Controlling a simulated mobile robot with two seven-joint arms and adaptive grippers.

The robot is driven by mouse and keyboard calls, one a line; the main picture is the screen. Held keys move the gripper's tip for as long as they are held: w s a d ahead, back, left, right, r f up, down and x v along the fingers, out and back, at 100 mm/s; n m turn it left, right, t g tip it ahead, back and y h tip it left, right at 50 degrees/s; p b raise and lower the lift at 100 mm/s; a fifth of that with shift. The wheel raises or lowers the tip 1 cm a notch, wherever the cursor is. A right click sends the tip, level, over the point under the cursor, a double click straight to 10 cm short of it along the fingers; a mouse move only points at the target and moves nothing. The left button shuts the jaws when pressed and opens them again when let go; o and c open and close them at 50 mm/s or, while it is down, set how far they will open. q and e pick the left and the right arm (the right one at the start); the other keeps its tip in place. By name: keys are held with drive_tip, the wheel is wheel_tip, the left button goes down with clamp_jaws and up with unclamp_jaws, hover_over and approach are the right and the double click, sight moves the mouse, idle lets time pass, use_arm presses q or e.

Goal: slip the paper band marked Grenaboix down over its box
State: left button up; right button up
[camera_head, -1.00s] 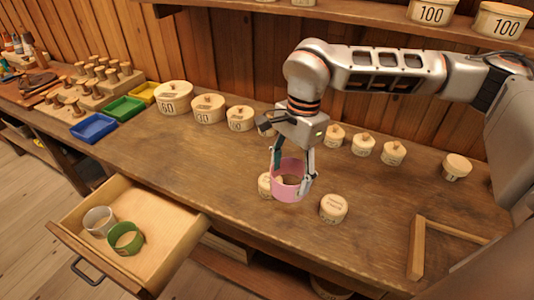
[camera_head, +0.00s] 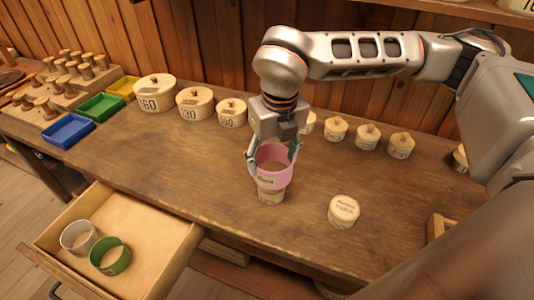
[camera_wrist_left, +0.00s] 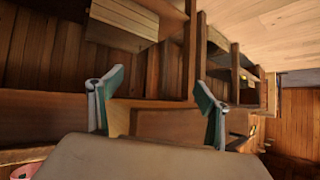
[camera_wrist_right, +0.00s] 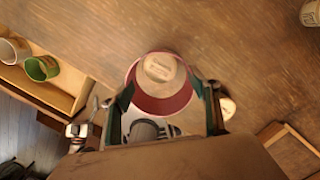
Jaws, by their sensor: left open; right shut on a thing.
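My right gripper (camera_head: 274,150) is shut on the pink paper band (camera_head: 275,178), which has small dark lettering too small to read surely. The band is held above a small round wooden box (camera_head: 270,195) on the workbench; the box's lower part shows beneath it. In the right wrist view the box's labelled lid (camera_wrist_right: 159,68) shows through the band's ring (camera_wrist_right: 160,104), off toward its far side. I cannot tell whether band and box touch. My left gripper (camera_wrist_left: 155,105) is open and empty, away from the bench top; it is not in the head view.
Another small lidded box (camera_head: 343,211) stands to the right. Several lidded boxes line the bench's back. An open drawer (camera_head: 150,232) at front left holds a white band (camera_head: 79,237) and a green band (camera_head: 110,256). A wooden corner piece (camera_head: 437,228) lies at right.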

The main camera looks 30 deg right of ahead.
use_arm(q)
drive_tip(key=shift+w, duration=0.35)
use_arm(e)
drive_tip(key=shift+w+f+m, duration=0.15)
drive_tip(key=shift+w+m, duration=0.05)
drive_tip(key=shift+m, duration=0.7)
drive_tip(key=shift+f, duration=0.1)
use_arm(q)
drive_tip(key=shift+s+f+b, duration=0.25)
drive_tip(key=shift+f+b, duration=0.4)
drive_tip(key=shift+f, duration=0.25)
use_arm(e)
drive_tip(key=shift+f, duration=1.35)
use_arm(q)
drive_tip(key=shift+r, duration=0.2)
drive_tip(key=shift+f, duration=0.35)
drive_tip(key=shift+s+f+b, duration=0.1)
drive_tip(key=shift+f+b, duration=0.15)
drive_tip(key=shift+b, duration=0.15)
use_arm(e)
drive_tip(key=shift+f, duration=0.25)
use_arm(q)
drive_tip(key=shift+f, duration=0.35)
use_arm(e)
drive_tip(key=shift+f, duration=0.35)
